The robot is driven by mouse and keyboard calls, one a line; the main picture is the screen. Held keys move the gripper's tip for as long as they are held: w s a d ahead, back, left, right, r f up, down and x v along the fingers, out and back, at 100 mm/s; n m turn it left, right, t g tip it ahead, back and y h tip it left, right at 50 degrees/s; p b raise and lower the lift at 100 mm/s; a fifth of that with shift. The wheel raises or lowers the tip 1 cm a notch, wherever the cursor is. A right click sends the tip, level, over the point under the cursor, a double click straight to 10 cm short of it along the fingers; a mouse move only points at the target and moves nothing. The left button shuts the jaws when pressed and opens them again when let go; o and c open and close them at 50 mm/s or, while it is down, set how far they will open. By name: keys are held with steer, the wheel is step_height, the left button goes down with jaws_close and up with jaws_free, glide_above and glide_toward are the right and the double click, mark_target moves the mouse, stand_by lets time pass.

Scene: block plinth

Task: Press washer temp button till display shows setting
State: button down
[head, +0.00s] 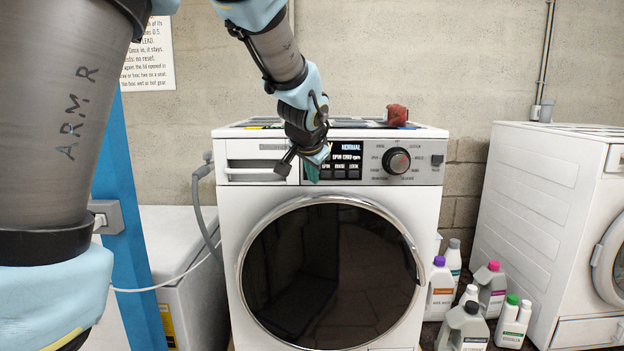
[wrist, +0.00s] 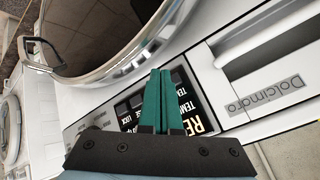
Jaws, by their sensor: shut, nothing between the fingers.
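The white washer (head: 231,205) stands in the middle of the head view, with a round dark door below its control panel. Its black display (head: 347,158) shows "NORMAL" and "SPIN 1200 rpm"; its left part is hidden behind my gripper. A row of small buttons (head: 345,174) runs under the display. My gripper (head: 312,174) is shut and empty, its green fingers in front of the panel's left end. In the wrist view the fingers (wrist: 160,72) lie over the display (wrist: 198,102), partly covering it; I cannot tell whether they touch a button.
A round dial (head: 397,160) sits right of the display, and a drawer handle (head: 255,173) left of it. A red object (head: 397,115) lies on top. Several bottles (head: 465,322) stand on the floor at right, beside another white machine (head: 540,190).

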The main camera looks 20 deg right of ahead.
steer(key=s+b, duration=0.1)
steer(key=s+a+b, duration=0.1)
steer(key=s+b, duration=0.1)
steer(key=s+a+b, duration=0.1)
steer(key=b, duration=0.1)
steer(key=shift+s+a, duration=0.1)
steer(key=shift+s, duration=0.15)
stand_by(3.4)
